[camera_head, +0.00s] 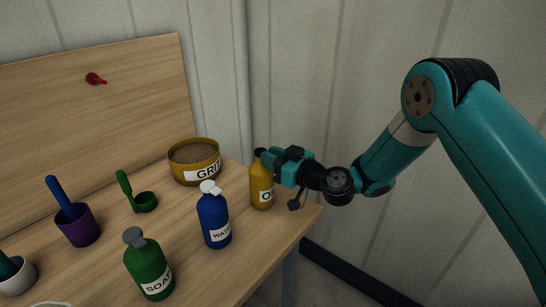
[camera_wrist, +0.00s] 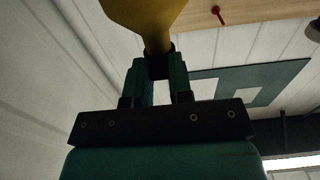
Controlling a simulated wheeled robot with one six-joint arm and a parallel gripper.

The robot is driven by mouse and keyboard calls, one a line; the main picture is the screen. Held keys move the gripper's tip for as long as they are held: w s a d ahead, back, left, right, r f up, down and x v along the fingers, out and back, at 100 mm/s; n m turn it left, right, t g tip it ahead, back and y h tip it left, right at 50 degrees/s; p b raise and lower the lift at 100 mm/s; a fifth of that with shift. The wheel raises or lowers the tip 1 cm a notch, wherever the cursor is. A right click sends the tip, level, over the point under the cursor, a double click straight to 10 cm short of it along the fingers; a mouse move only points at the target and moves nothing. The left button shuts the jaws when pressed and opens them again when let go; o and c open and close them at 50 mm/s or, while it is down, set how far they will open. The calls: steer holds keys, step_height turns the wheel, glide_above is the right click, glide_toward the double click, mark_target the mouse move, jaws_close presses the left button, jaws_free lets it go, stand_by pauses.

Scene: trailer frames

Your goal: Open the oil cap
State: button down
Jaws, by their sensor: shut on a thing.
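The oil bottle (camera_head: 262,192) is yellow-orange with a white label whose visible part starts with "O". It stands upright near the right edge of the wooden table. Its black cap (camera_head: 260,152) shows at the top, partly hidden by my gripper (camera_head: 266,157). My gripper reaches in from the right and is shut on the cap. In the wrist view, the bottle's yellow shoulder and neck (camera_wrist: 146,18) fill the top middle, and the dark cap (camera_wrist: 160,66) sits between my two teal fingers (camera_wrist: 160,80). I cannot tell whether the cap is loosened.
A blue water bottle (camera_head: 213,220) stands close to the left of the oil bottle. A grit bowl (camera_head: 182,169) is behind it. A corrugated wall is behind.

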mark_target(260, 150)
steer(key=shift+r, duration=0.15)
